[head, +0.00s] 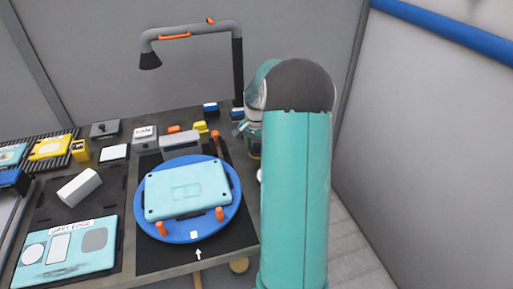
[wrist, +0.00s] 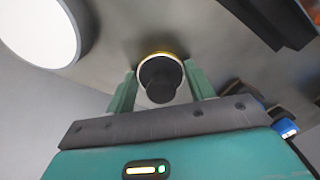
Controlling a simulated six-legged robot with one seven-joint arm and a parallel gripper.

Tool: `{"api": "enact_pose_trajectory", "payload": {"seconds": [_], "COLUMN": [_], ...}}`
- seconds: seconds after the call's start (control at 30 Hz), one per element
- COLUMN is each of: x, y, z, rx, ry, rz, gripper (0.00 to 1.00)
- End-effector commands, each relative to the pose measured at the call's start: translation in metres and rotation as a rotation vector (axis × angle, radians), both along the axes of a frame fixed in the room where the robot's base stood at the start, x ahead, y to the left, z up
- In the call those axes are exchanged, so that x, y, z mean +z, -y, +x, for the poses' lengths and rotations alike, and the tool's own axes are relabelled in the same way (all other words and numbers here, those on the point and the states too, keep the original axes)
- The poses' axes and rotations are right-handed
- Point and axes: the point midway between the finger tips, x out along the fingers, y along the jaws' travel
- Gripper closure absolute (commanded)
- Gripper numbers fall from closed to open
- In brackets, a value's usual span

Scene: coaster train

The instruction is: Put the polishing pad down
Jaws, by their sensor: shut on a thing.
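In the wrist view my gripper (wrist: 160,88) has its two green fingers on either side of the polishing pad (wrist: 160,80). The pad shows a dark round knob and a pale disc with a yellowish rim behind it. The gripper is shut on it. I cannot tell whether the pad's far side touches a surface. In the head view my teal arm hides most of the gripper, and the pad cannot be made out.
The workbench (head: 130,188) holds a blue turntable (head: 150,224) with a teal panel (head: 186,190), and a labelled teal plate (head: 70,248) at left. A lamp (head: 150,60) arches over the back. Small blue and yellow blocks sit near the back right. A pale wall is close at right.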

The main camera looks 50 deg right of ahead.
Motion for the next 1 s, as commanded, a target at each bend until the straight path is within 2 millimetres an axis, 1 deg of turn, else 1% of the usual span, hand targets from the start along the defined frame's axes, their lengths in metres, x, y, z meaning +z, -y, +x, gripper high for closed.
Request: {"api": "enact_pose_trajectory", "payload": {"seconds": [0.03,0.1,0.13,0.4,0.53,0.67,0.9,1.0], "x": [0.0,0.0,0.0,0.001,0.009,0.03,0.083,0.101], "y": [0.0,0.0,0.0,0.0,0.0,0.0,0.0,0.0], "z": [0.0,0.0,0.0,0.0,0.0,0.001,0.001,0.0], "rx": [0.0,0.0,0.0,0.0,0.0,0.001,0.001,0.001], "ry": [0.0,0.0,0.0,0.0,0.0,0.003,0.003,0.002], "rz": [0.0,0.0,0.0,0.0,-0.002,-0.002,-0.003,-0.003], "gripper": [0.41,0.27,0.25,0.25,0.25,0.25,0.25,0.25]}}
